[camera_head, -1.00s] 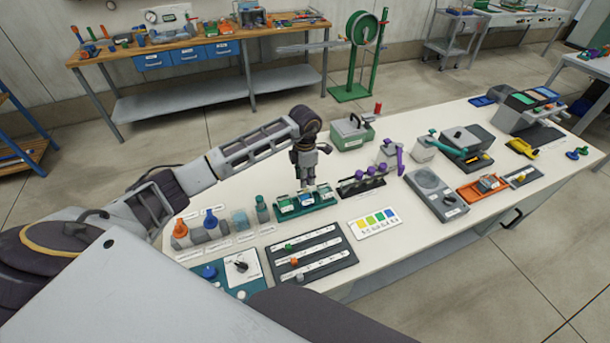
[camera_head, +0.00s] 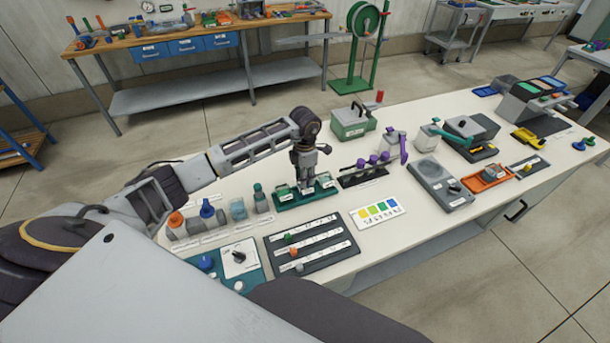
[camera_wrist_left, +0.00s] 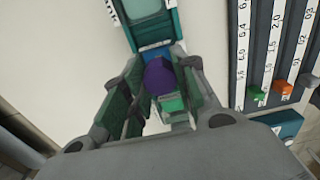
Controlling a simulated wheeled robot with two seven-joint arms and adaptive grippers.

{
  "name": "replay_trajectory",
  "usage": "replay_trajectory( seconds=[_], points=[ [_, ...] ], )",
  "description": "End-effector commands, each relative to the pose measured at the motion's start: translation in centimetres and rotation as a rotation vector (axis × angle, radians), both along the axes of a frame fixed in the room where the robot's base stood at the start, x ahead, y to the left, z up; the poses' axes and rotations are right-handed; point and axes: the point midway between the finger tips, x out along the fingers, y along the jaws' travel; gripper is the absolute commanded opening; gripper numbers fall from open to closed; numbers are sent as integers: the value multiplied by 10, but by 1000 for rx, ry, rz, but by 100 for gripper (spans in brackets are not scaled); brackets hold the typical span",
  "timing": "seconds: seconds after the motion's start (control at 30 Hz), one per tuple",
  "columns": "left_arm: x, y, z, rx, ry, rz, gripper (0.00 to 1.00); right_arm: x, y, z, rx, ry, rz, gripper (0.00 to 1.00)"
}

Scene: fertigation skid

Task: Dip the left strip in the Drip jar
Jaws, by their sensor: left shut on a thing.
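My left gripper (camera_head: 306,180) points down over the teal tray (camera_head: 308,203) of small labelled jars, near its middle, and covers part of them. In the left wrist view it is shut on a strip with a purple top (camera_wrist_left: 160,76), with a green part below it. Jars show to the left (camera_head: 283,192) and right (camera_head: 326,182) of the fingers; the labels are too small to tell which is the Drip jar. The strip's lower end is hidden in the head view. A black rack (camera_head: 363,182) with purple-topped pieces stands just right. My right gripper is out of view.
Orange- and blue-capped bottles (camera_head: 207,208) stand left of the tray. A dark board with sliders (camera_head: 311,244) and a colour chart (camera_head: 377,211) lie in front. A green box (camera_head: 353,122) stands behind. Bare white tabletop lies between the rack and the chart.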

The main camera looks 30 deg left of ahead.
Motion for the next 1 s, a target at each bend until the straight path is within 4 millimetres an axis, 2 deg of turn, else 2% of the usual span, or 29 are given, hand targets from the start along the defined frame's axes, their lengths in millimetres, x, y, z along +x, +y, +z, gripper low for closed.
replay_trajectory(
  seconds=[0.43, 1.0],
  points=[
    [0, 0, -6, 0, 0, 0, 16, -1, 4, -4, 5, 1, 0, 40],
    [0, 0, -6, 0, 0, 0, 16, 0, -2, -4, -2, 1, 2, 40]
  ],
)
